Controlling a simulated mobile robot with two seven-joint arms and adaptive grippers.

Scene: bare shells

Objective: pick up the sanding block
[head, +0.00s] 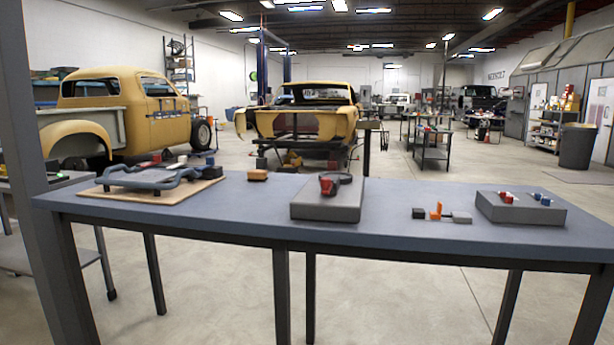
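A small block with an orange-tan top and a dark underside (258,175) sits near the back edge of the blue-grey table (240,210), left of its middle. It looks like the sanding block, though it is small in the view. It stands apart from the board on its left and the grey slab on its right. Neither of my grippers is in view.
A wooden board (112,195) carries a dark handled frame (150,184). A grey slab (325,207) bears red-and-black earmuffs (329,185). Small dark, orange and grey pieces (436,211) lie farther right, beside a grey box (520,211) with red and blue parts. The table's front strip is bare.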

